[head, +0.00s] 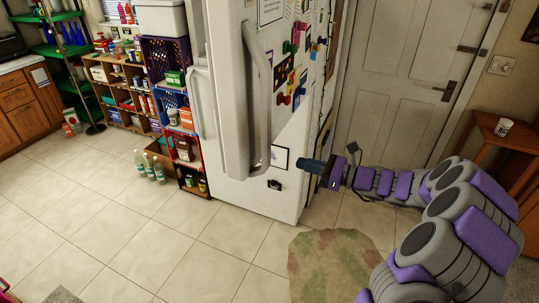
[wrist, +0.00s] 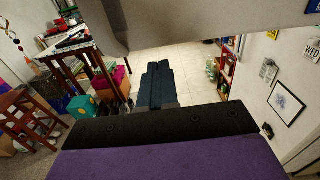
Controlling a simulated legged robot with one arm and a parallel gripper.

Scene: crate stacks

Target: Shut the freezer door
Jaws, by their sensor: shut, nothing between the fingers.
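The freezer is a tall white unit (head: 277,190) in the middle of the head view. A large white handle (head: 262,100) stands out from it, and a second handle (head: 198,100) is farther left. I cannot tell how far the freezer door stands open. My gripper (head: 312,166) is low beside the white side covered with magnets and papers, right of the large handle; whether it touches is unclear. In the wrist view the dark fingers of my gripper (wrist: 158,85) are together and empty.
Stacked crates (head: 170,95) with goods and several bottles (head: 150,168) stand left of the freezer. A closed white door (head: 395,90) and a wooden side table (head: 510,140) are at the right. A worn mat (head: 335,265) lies in front; tiled floor at left is clear.

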